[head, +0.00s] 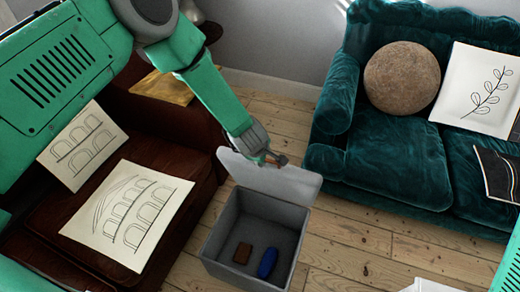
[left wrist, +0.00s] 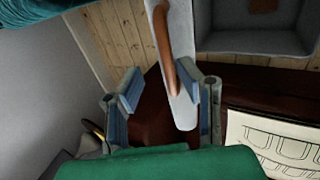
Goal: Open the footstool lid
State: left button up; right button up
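The grey footstool (head: 214,245) is an open box on the floorboards in the middle of the head view. Its lid (head: 285,184) stands raised at the back side, tilted up from the box. My left gripper (head: 268,157) is at the lid's upper edge. In the left wrist view my left gripper (left wrist: 165,98) has its fingers spread apart, with the lid's end (left wrist: 183,112) between them, nearer the right finger. A copper-brown handle (left wrist: 162,45) runs along the lid. The box interior also shows in the left wrist view (left wrist: 228,42). My right gripper is not in view.
A brown block (head: 242,253) and a blue object (head: 267,263) lie inside the box. A teal sofa (head: 395,165) with cushions stands at right. A dark red-brown sofa (head: 180,130) with two drawn-on cushions stands at left. Floorboards (head: 350,240) are clear right of the box.

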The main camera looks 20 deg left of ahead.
pick_arm(q)
jog(key=v, duration=1)
jog(key=shift+d, duration=0.3)
